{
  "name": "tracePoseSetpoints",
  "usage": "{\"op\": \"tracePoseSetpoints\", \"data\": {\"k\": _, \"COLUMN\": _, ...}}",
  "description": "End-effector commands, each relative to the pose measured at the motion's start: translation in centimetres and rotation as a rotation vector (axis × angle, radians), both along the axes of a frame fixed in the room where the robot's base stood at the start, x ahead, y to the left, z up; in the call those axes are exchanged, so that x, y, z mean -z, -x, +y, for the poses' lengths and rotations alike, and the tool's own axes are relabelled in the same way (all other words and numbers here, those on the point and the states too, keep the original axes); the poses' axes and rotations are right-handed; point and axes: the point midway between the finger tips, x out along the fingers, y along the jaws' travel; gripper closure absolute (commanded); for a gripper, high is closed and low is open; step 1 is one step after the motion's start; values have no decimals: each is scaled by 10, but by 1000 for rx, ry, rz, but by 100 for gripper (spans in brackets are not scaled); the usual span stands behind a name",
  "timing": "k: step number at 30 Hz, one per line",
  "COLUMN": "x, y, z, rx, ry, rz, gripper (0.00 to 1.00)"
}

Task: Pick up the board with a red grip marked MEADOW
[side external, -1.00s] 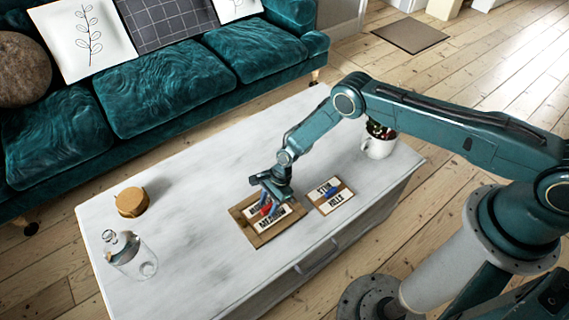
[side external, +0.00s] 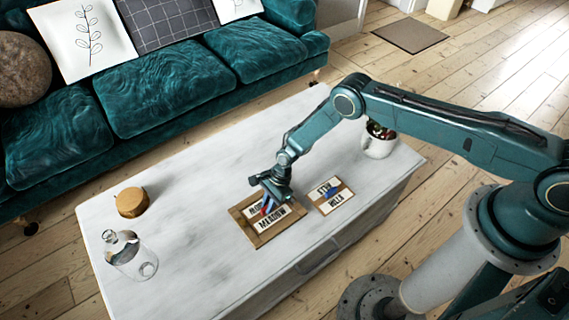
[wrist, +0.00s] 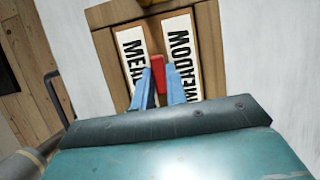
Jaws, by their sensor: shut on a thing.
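The MEADOW board (side external: 258,242) is a flat brown wooden board with white lettered strips and a red grip. It lies on the white table; I cannot tell any gap beneath it. In the wrist view the board (wrist: 207,40) shows MEADOW on the right strip, while the left strip is partly covered. My gripper (side external: 267,209) points down over the board's middle. Its blue fingers (wrist: 160,92) are shut on the upright red grip (wrist: 158,72), one on each side. The fingers hide part of the lettering.
A smaller board with a blue grip (side external: 330,204) lies close by on the right. A potted plant (side external: 378,145) stands beyond it. A teal sofa (side external: 150,90) is behind.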

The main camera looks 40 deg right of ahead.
Motion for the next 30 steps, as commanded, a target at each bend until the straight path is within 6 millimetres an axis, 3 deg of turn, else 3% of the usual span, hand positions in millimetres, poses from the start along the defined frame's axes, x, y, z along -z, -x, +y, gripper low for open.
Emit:
{"op": "tracePoseSetpoints", "data": {"k": 14, "x": -17, "y": -1, "z": 0, "rx": -1, "ry": -1, "rz": -1, "gripper": 100}}
{"op": "tracePoseSetpoints", "data": {"k": 20, "x": -41, "y": -1, "z": 0, "rx": 0, "ry": -1, "rz": -2, "gripper": 100}}
{"op": "tracePoseSetpoints", "data": {"k": 30, "x": -101, "y": -1, "z": 0, "rx": 0, "ry": -1, "rz": -3, "gripper": 100}}
